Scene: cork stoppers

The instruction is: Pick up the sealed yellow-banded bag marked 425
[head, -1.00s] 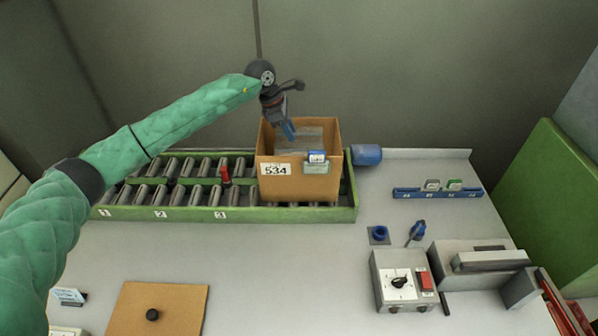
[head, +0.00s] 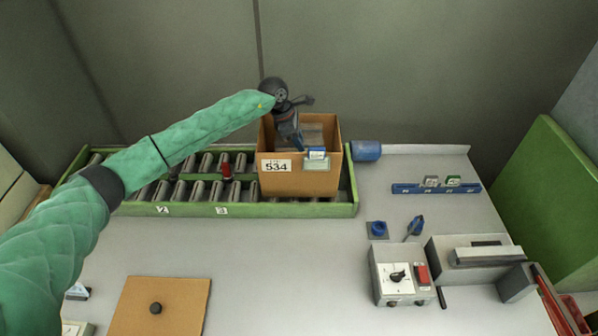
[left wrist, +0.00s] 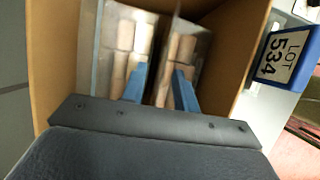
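A cardboard box (head: 318,183) with a 534 label stands on the roller conveyor. My left gripper (head: 297,143) reaches down inside it from above. In the left wrist view, the blue fingers of my left gripper (left wrist: 160,82) are apart. Beyond them, clear bags of cork stoppers (left wrist: 122,45) and (left wrist: 183,55) lie side by side in the box. The fingertips are over or close to the gap between the bags; I cannot tell whether they touch. No yellow band or 425 mark is readable. My right gripper is out of view.
A blue LOT 534 card holder (left wrist: 288,57) is on the box's side. The green-framed conveyor (head: 285,210) carries a red object (head: 226,168). A blue cylinder (head: 367,150), a blue rack (head: 435,188) and a control box (head: 400,280) stand to the right. The middle of the table is clear.

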